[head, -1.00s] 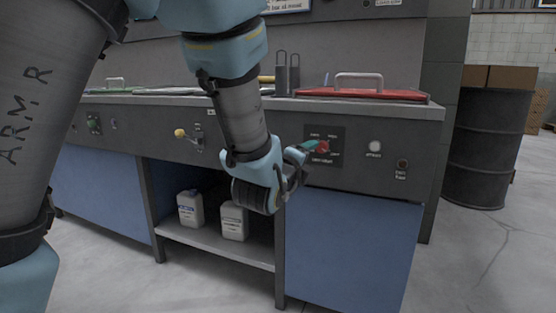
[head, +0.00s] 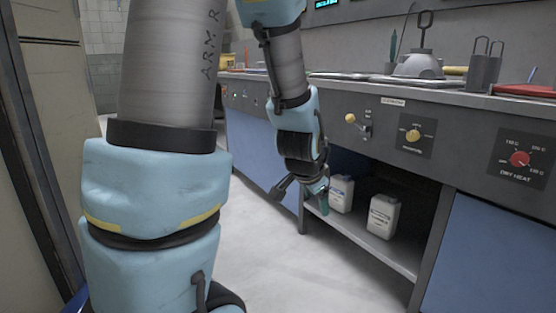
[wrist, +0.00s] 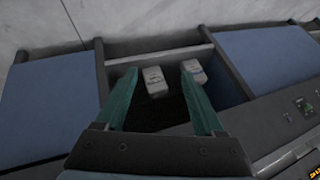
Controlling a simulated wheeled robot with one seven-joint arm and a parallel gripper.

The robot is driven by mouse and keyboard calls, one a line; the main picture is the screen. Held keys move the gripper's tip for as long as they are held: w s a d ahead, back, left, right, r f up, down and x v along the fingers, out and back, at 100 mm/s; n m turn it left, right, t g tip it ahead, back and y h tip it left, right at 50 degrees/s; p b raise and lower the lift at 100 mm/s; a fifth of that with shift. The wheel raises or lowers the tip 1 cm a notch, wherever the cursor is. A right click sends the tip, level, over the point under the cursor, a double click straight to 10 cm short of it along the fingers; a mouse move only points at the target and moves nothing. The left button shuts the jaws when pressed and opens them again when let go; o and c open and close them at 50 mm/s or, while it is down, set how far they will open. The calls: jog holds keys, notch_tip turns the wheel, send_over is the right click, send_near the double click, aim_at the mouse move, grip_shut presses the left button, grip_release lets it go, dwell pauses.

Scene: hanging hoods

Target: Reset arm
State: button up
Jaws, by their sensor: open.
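My gripper (head: 304,198) hangs in front of the counter's open shelf bay in the head view, pointing down. In the wrist view its two teal fingers (wrist: 160,76) are spread apart with nothing held between them. My arm folds down across the left and middle of the head view. The gripper is clear of the red-knobbed dry heat panel (head: 520,158), which is at the far right.
Two white jugs, one (head: 341,194) nearer the gripper and one (head: 382,216) to its right, stand on the low shelf (head: 372,246). A blue cabinet door (head: 490,255) is at right. Yellow knobs (head: 413,135) sit on the counter front. Open floor (head: 265,270) lies below.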

jog(key=s+a+f+n+g+y, duration=0.1)
jog(key=s+a+n+g, duration=0.2)
jog(key=s+a+n, duration=0.4)
jog(key=s+a+f+n+g+y, duration=0.1)
jog(key=s+a+n+g+y, duration=0.15)
jog(key=a+n, duration=0.45)
notch_tip(320, 180, up, 36)
jog(key=a+m+p, duration=0.2)
jog(key=p, duration=3.3)
jog(key=shift+w+f+m+t+h, duration=0.15)
jog(key=shift+f+m+t+h, duration=0.1)
jog(key=shift+m+t+h, duration=0.15)
